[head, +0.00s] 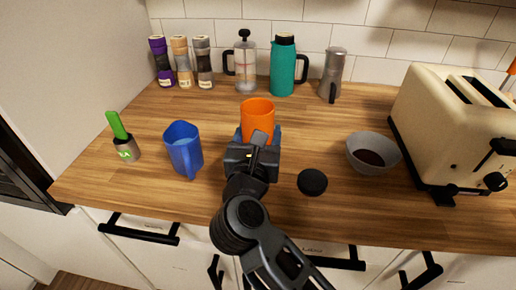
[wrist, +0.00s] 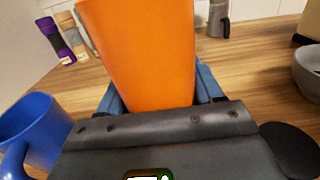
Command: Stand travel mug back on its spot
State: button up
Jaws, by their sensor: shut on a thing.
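The orange travel mug (head: 257,115) is upright over the middle of the wooden counter. My gripper (head: 258,138) is shut on it, with a blue finger on each side of its lower part. It fills the middle of the wrist view (wrist: 145,50), between the fingers. My gripper and wrist hide its base, so I cannot tell whether it touches the wood. A flat round black disc (head: 312,182) lies on the counter to the right of my gripper; it also shows in the wrist view (wrist: 291,148). Nothing stands on the disc.
A blue pitcher (head: 184,150) stands close on the left, with a small green-handled item (head: 122,138) beyond it. A grey bowl (head: 372,152) and cream toaster (head: 450,125) are on the right. Grinders (head: 181,62), a French press (head: 245,62), teal flask (head: 283,68) and moka pot (head: 332,75) line the back.

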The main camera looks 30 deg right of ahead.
jog(key=shift+a+f, duration=0.1)
jog(key=shift+f, duration=1.95)
jog(key=shift+f, duration=0.15)
jog(key=o, duration=1.2)
jog(key=shift+o, duration=0.2)
jog(key=shift+r, duration=0.25)
jog(key=b+v, duration=0.2)
jog(key=v, duration=1)
jog(key=shift+f, duration=0.1)
